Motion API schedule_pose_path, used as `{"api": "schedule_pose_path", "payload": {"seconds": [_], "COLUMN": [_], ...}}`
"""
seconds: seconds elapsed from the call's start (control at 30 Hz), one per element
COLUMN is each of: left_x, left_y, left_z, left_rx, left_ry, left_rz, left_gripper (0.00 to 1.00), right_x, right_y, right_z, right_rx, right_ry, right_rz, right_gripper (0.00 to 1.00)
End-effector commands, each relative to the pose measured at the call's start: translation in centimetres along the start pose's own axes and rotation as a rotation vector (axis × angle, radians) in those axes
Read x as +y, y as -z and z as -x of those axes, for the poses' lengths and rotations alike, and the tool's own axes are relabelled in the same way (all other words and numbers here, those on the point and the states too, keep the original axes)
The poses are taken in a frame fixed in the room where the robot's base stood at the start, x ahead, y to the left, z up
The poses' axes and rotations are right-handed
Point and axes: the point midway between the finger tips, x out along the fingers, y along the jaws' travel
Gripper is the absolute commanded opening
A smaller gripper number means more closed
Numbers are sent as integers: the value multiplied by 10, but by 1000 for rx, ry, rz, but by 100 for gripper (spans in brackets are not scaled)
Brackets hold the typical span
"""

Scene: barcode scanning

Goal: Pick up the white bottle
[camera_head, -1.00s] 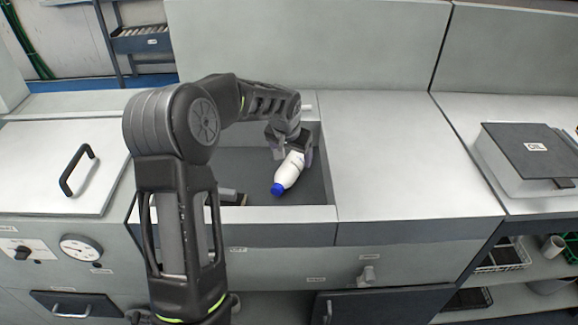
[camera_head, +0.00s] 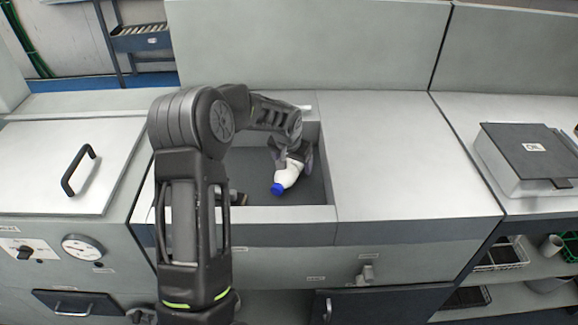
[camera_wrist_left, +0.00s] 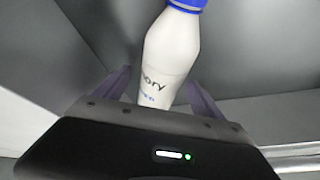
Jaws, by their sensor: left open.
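The white bottle (camera_head: 288,174) with a blue cap lies in the dark recessed bin (camera_head: 318,188), its cap pointing toward the front. It also shows in the left wrist view (camera_wrist_left: 170,55), with dark lettering on its side and the cap at the top. My left gripper (camera_head: 292,158) is down in the bin over the bottle's rear part. In the left wrist view its two fingers (camera_wrist_left: 160,88) are open, one on each side of the bottle, with gaps beside it. The bottle's rear end is hidden by the gripper body. My right gripper is not in view.
Another small dark and light item (camera_head: 238,198) lies in the bin's front left, partly behind my arm. A flat clear counter (camera_head: 400,160) lies to the right, with a lidded box (camera_head: 530,155) farther right. A handled lid (camera_head: 60,170) is at left.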

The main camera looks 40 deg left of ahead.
Motion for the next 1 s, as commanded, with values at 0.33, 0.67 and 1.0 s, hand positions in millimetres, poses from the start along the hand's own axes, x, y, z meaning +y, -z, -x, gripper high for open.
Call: {"api": "schedule_pose_path", "payload": {"seconds": [0.33,0.67,1.0], "left_x": [0,0,0], "left_y": [0,0,0], "left_z": [0,0,0], "left_rx": [0,0,1], "left_ry": [0,0,0], "left_rz": [0,0,0], "left_gripper": [57,30,8], "right_x": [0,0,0], "right_y": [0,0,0], "right_z": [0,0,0], "right_rx": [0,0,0], "right_ry": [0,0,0], "right_rz": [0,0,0], "right_gripper": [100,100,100]}}
